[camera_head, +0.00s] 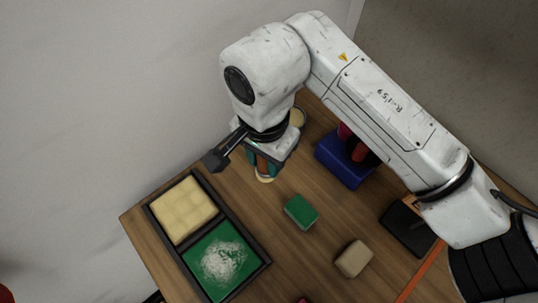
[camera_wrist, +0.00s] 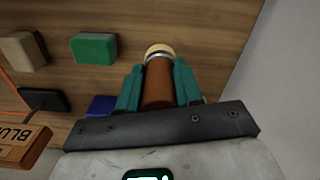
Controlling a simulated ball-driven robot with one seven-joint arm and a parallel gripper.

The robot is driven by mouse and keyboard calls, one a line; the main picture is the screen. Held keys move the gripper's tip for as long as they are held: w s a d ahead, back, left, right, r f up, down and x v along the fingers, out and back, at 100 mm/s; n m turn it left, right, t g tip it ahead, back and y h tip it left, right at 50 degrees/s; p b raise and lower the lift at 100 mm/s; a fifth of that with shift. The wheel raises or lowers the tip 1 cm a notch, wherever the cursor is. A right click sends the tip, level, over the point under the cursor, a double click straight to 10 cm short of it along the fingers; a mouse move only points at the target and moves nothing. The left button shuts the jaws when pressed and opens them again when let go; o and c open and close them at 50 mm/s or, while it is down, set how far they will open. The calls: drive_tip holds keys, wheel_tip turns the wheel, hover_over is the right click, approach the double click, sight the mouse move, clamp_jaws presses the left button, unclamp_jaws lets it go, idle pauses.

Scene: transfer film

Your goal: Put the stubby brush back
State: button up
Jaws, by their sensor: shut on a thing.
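The stubby brush (camera_wrist: 158,85) has a brown handle, a metal band and a cream tip. My gripper (camera_wrist: 158,88) is shut on its handle, between two teal fingers, in the wrist view. In the head view my gripper (camera_head: 264,163) is over the wooden table, right of the black tray. The brush's cream tip (camera_head: 265,179) shows just below the fingers there. I cannot tell whether the tip touches the table. A blue container (camera_head: 338,167) with red and dark things in it stands to the right, partly hidden by my arm.
The black tray (camera_head: 207,224) holds a cream pad (camera_head: 184,209) and a green pad (camera_head: 220,262) with white powder. A green block (camera_head: 301,211), a beige block (camera_head: 353,258) and a black object (camera_head: 408,229) lie on the table. A lettered wooden block (camera_wrist: 22,148) shows in the wrist view.

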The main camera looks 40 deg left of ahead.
drive_tip(key=shift+w+a+f, duration=0.25)
drive_tip(key=shift+w+f, duration=0.15)
drive_tip(key=shift+f, duration=0.15)
drive_tip(key=shift+w+a+f+p, duration=0.15)
drive_tip(key=shift+f+p, duration=0.55)
drive_tip(key=shift+f, duration=1.15)
drive_tip(key=shift+f, duration=0.15)
drive_tip(key=o, duration=1)
drive_tip(key=shift+o, duration=0.2)
wheel_tip(320, 180, up, 11)
drive_tip(key=shift+w+r+b, duration=0.1)
drive_tip(key=shift+r+b, duration=0.05)
drive_tip(key=shift+b, duration=1)
drive_tip(key=shift+r, duration=0.55)
